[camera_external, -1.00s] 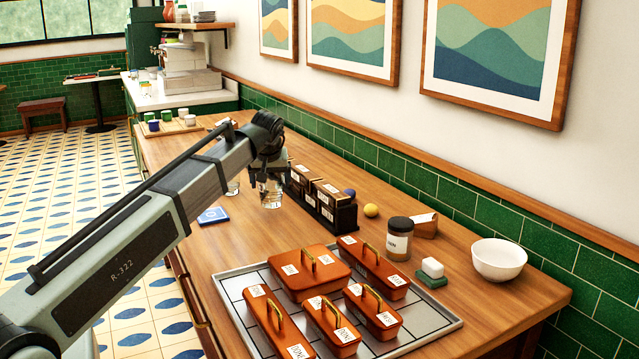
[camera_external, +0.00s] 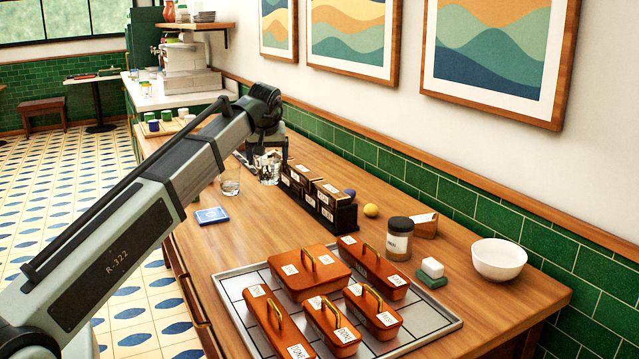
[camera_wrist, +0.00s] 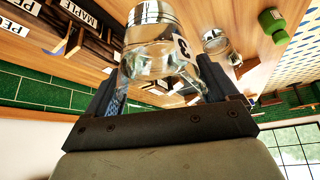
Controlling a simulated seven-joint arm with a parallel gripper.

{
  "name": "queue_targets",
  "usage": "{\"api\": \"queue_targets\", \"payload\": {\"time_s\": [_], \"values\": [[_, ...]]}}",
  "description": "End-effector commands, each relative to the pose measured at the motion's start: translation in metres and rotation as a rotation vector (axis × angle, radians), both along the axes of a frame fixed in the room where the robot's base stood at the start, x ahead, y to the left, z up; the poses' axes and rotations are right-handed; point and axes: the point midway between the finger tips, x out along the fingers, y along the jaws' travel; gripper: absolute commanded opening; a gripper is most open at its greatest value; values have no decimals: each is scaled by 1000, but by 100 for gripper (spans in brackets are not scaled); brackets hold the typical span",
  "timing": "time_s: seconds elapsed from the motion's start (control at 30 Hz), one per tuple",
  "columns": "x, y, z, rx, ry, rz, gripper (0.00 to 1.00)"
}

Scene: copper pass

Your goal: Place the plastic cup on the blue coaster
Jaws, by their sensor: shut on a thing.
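My gripper (camera_external: 267,156) is shut on a clear cup (camera_external: 267,173) over the far part of the counter, left of the dark label rack. In the wrist view the cup (camera_wrist: 150,50) sits between my gripper's fingers (camera_wrist: 163,80), with a white label reading 3 and a shiny silver-looking end. Whether its base touches the counter, and whether it is plastic, I cannot tell. A second clear cup (camera_external: 230,183) stands to its left and also shows in the wrist view (camera_wrist: 216,42). The blue coaster (camera_external: 211,215) lies bare near the counter's left edge, nearer the external camera.
The dark rack (camera_external: 322,205) of labelled boxes stands right of my gripper. Orange lidded boxes (camera_external: 310,270) fill a metal tray (camera_external: 225,285) in front. A jar (camera_external: 398,240), a yellow ball (camera_external: 371,210) and a white bowl (camera_external: 498,260) are right. Counter around the coaster is clear.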

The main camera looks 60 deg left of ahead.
Motion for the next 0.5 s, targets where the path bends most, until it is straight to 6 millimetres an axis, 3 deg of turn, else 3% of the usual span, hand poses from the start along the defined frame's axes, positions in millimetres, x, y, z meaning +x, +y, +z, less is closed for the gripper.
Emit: {"api": "queue_targets", "payload": {"time_s": [0.17,0.5], "values": [[-21,24,7,1,0,42,50],[-89,67,18,1,1,163,50]]}}
